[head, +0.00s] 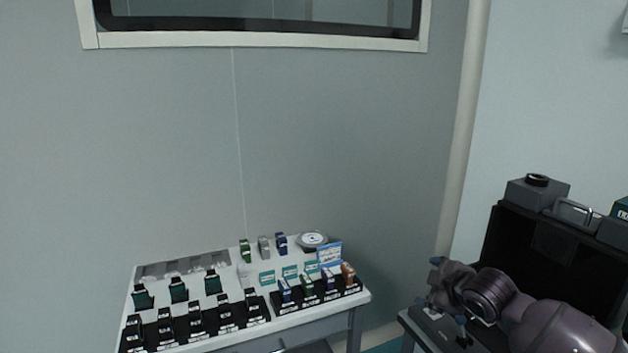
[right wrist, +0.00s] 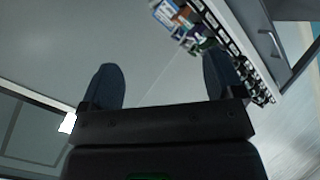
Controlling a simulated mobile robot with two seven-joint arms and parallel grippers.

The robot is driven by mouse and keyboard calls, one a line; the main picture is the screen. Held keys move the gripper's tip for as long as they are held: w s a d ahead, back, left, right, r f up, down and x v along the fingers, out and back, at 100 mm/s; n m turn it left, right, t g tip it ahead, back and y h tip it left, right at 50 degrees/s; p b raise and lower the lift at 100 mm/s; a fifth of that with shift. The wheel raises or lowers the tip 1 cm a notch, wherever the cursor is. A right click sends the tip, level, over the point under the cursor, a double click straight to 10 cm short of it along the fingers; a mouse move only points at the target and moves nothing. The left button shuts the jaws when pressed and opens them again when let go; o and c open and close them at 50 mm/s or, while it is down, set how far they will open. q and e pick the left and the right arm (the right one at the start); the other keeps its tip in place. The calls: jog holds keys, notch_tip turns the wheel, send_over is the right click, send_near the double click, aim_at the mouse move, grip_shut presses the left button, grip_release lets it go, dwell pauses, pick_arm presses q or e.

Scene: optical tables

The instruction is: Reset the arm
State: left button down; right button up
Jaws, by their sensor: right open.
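My right gripper (right wrist: 165,78) shows in the right wrist view with its two dark fingers spread apart and nothing between them. Beyond the fingers is plain grey wall. My left arm and left gripper are not in view.
A white table (head: 230,290) with several small optics holders in black racks stands at the lower middle. A dark stand (head: 497,250) at the right carries grey boxes (head: 540,192). A pale pipe (head: 465,130) runs up the wall. The air above the white table is clear.

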jog(key=s+f+m+h, duration=0.1)
jog(key=s+f+m, duration=0.3)
jog(key=s+f, duration=0.4)
jog(key=s+d+f+m+h, duration=0.1)
jog(key=s+f+m, duration=0.3)
jog(key=s, duration=1.3)
jog(key=s+f+m+h, duration=0.1)
jog(key=s+f+m, duration=0.4)
jog(key=s+f, duration=0.7)
jog(key=shift+s+d+f+h, duration=0.15)
jog(key=shift+d+f+h, duration=0.1)
jog(key=shift+d+h, duration=0.1)
